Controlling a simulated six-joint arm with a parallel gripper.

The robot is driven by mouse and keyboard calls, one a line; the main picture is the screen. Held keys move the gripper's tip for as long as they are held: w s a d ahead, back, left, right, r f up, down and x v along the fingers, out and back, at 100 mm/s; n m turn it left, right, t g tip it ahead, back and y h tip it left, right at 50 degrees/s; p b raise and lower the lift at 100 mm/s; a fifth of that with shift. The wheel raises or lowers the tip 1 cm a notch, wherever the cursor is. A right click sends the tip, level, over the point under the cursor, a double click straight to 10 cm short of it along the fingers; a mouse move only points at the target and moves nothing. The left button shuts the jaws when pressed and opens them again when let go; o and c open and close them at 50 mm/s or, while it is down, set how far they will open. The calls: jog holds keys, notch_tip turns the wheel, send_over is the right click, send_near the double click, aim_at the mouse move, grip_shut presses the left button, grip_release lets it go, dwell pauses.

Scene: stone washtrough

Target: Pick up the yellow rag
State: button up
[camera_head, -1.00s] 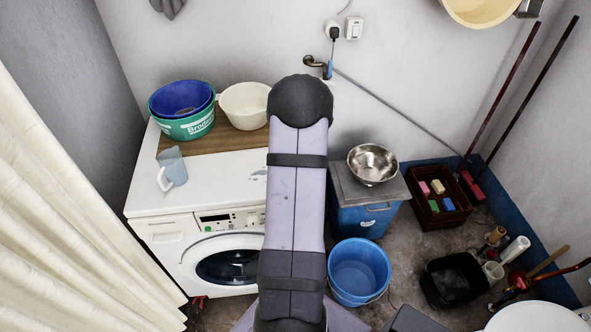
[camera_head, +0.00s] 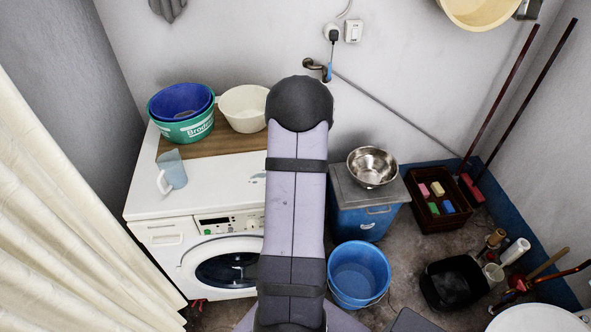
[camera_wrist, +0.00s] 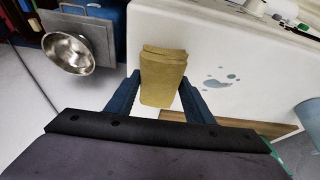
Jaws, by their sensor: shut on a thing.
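The yellow rag (camera_wrist: 162,75) is a folded, thick pad in the wrist view, between the two blue-grey fingers of my gripper (camera_wrist: 160,82). The gripper is shut on it, with a finger against each side. Behind the rag is the white top of the washing machine (camera_wrist: 220,40), with water drops on it; I cannot tell how far the rag is from that surface. In the head view my arm hides the gripper and the rag.
On the washing machine (camera_head: 150,200) stand a blue basin (camera_head: 180,98) in a green one, a cream basin (camera_head: 240,112) and a clear jug (camera_head: 173,170).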

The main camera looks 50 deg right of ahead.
notch_tip(320, 180, up, 9)
jog(key=shift+f+b, duration=0.15)
jog(key=shift+b, duration=0.65)
jog(key=shift+o, duration=0.5)
jog(key=shift+a, duration=0.1)
